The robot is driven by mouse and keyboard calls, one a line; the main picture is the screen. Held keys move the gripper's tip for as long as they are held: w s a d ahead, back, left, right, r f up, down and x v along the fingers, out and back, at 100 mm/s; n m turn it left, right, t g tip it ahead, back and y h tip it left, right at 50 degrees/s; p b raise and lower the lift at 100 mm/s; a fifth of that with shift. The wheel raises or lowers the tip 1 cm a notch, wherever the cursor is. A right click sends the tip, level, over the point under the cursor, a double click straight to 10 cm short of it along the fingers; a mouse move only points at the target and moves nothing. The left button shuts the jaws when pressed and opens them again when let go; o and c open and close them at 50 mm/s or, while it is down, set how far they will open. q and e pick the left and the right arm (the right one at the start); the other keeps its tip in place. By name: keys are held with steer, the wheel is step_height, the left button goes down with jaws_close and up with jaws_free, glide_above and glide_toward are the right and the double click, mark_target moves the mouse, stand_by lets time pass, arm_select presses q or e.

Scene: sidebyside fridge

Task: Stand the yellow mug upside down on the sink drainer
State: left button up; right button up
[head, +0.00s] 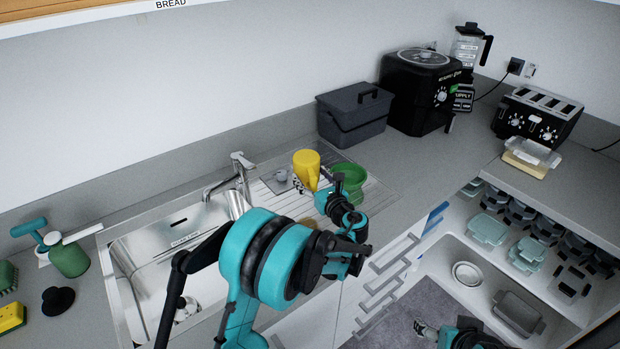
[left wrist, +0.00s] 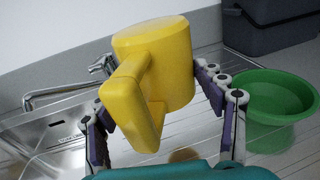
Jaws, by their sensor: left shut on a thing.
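The yellow mug (head: 306,163) is in my left gripper (head: 318,190), over the ribbed sink drainer (head: 377,195). In the left wrist view the mug (left wrist: 165,65) sits between the fingers of my left gripper (left wrist: 165,115), its handle toward the camera. A closed, flat end seems to face up, so the mug looks upside down and slightly tilted; its lower rim is hidden. I cannot tell whether it touches the drainer.
A green bowl (head: 347,176) stands on the drainer close to the mug's right. The sink basin (head: 170,250) and tap (head: 240,170) are to the left. A dark grey bin (head: 354,115) stands behind. Open drawers and a dishwasher-like space lie at the lower right.

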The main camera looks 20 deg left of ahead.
arm_select(q)
steer(key=shift+s+d+r, duration=0.1)
steer(key=shift+s+r, duration=0.05)
steer(key=shift+f+b, duration=0.75)
steer(key=b, duration=0.7)
glide_above(311, 211)
step_height(311, 211, down, 8)
steer(key=shift+d+f, duration=0.1)
steer(key=shift+f, duration=0.25)
steer(key=shift+f+b, duration=0.3)
steer(key=shift+f, duration=0.2)
steer(key=o, duration=1.6)
steer(key=shift+o, duration=0.2)
